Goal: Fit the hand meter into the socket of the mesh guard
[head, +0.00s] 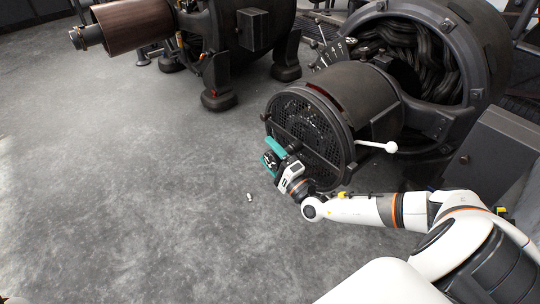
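The mesh guard (297,116) is a dark round perforated cover on the near end of a black dynamo. My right gripper (271,157) is in front of its lower left part, with two teal strips at its end. A small dark piece with pale marks shows between the strips. It may be the hand meter, but it is too small to be sure. I cannot tell whether the gripper is shut on it, or whether it touches the mesh. The socket cannot be made out. My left gripper is not in view.
A white-knobbed lever (377,146) sticks out right of the guard, above my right forearm. A small pale metallic piece (250,197) lies on the floor. Another machine (216,62) with a brown roller (131,24) stands at the back. The grey floor at left is clear.

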